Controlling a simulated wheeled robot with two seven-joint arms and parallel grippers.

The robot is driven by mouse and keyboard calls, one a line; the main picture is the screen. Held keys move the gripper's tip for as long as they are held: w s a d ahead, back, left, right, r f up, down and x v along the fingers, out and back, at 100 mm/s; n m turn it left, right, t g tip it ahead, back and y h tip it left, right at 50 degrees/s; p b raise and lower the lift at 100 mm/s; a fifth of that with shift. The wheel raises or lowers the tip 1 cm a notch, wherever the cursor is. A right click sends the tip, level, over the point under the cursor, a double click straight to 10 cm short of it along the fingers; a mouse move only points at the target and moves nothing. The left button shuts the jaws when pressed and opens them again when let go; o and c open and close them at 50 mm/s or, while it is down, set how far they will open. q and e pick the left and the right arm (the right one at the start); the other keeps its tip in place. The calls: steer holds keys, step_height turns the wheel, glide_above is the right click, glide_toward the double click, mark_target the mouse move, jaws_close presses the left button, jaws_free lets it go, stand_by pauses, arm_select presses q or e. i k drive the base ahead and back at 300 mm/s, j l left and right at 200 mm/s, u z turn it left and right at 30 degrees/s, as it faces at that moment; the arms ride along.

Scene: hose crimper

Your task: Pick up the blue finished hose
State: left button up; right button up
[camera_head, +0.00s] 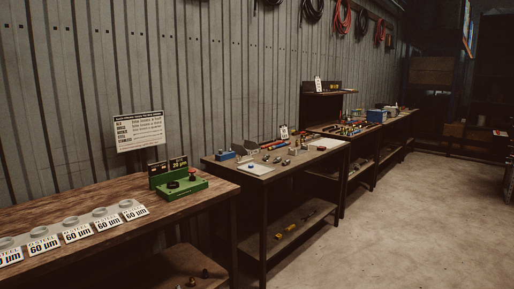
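I cannot make out a blue finished hose in the head view. Coiled hoses hang high on the wall: a red one (342,17), a black one (312,10) and several more farther right. Small blue things show on the benches: a blue block (225,155) on the middle bench and a blue box (376,116) on a far bench. They are too small to tell more. Neither of my grippers is in view.
A wooden bench (60,204) at near left holds several labelled rings and a green device (181,186). A middle bench (262,173) holds small parts, with yellow and dark pieces on its lower shelf (270,241). More benches run back. The concrete floor (410,220) at right is clear.

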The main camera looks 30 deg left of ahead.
mark_target(287, 143)
steer(key=i+u, duration=0.65)
steer(key=i, duration=0.3)
steer(key=i+l+u, duration=0.1)
steer(key=i, duration=0.3)
steer(key=i+l+u, duration=0.15)
steer(key=i, duration=0.3)
steer(key=i+l, duration=0.25)
steer(key=i, duration=0.25)
steer(key=i+l, duration=0.25)
steer(key=i, duration=0.25)
steer(key=i+l, duration=0.25)
steer(key=i, duration=0.25)
steer(key=i+l, duration=0.2)
steer(key=l, duration=0.35)
steer(key=i+l+u, duration=0.1)
steer(key=i+l, duration=0.15)
steer(key=l, duration=0.25)
steer(key=i+l+u, duration=0.1)
steer(key=l, duration=0.45)
steer(key=i+l, duration=0.25)
steer(key=l, duration=0.3)
steer(key=i+l+u, duration=0.1)
steer(key=l, duration=0.45)
steer(key=i+l, duration=0.25)
steer(key=l, duration=0.35)
steer(key=i+l+u, duration=0.15)
steer(key=l, duration=0.4)
steer(key=i+l, duration=0.15)
steer(key=l, duration=0.45)
